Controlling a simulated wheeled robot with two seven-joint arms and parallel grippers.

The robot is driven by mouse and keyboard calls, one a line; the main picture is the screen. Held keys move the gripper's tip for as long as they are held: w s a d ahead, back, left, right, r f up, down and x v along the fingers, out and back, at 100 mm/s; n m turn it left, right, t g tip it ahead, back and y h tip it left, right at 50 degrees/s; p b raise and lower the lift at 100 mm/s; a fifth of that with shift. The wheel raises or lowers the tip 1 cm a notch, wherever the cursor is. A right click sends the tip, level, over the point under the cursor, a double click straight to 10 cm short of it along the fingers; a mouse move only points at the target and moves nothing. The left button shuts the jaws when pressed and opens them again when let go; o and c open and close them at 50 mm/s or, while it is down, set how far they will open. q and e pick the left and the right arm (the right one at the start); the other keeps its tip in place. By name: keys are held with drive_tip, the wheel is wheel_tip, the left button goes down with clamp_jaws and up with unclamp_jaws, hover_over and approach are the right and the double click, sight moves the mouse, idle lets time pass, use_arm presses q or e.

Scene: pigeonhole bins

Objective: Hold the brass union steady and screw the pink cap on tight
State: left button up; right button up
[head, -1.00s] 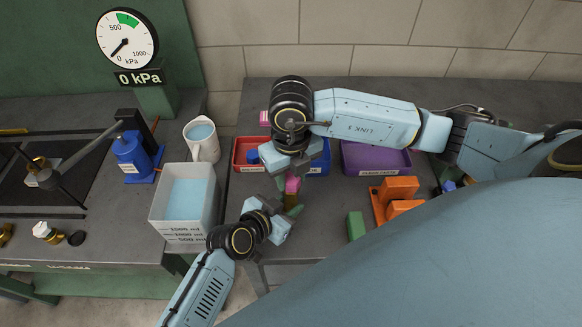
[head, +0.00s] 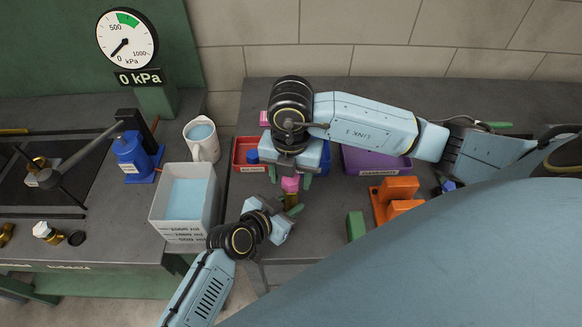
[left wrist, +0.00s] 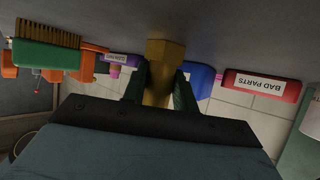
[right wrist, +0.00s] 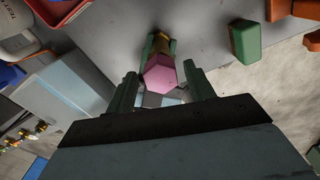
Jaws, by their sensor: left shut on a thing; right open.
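The brass union (left wrist: 158,75) stands between the green fingers of my left gripper (left wrist: 160,92), which is shut on it. In the head view the left gripper (head: 281,212) comes in from the lower left. The pink cap (head: 290,184) sits at the top end of the union, and in the right wrist view the cap (right wrist: 160,74) shows its hexagonal face. How far it is screwed on cannot be told. My right gripper (right wrist: 160,92) is open above, its fingers either side of the cap with gaps.
Red (head: 240,167) and purple (head: 362,169) bins stand behind, with a blue bin partly hidden between them. A measuring tank of water (head: 163,207) is at left. An orange fixture (head: 398,188) and a green brush (head: 355,226) lie to the right.

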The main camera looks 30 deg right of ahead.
use_arm(q)
drive_tip(key=shift+s+a+f, duration=0.15)
drive_tip(key=shift+a+f, duration=0.05)
drive_tip(key=shift+f, duration=0.3)
use_arm(e)
drive_tip(key=shift+r, duration=3)
wheel_tip(320, 180, up, 12)
use_arm(q)
drive_tip(key=o, duration=1.2)
drive_tip(key=shift+c, duration=0.2)
drive_tip(key=shift+d+r, duration=0.1)
drive_tip(key=shift+r, duration=0.05)
use_arm(e)
drive_tip(key=shift+d, duration=0.1)
use_arm(q)
drive_tip(key=shift+r, duration=0.1)
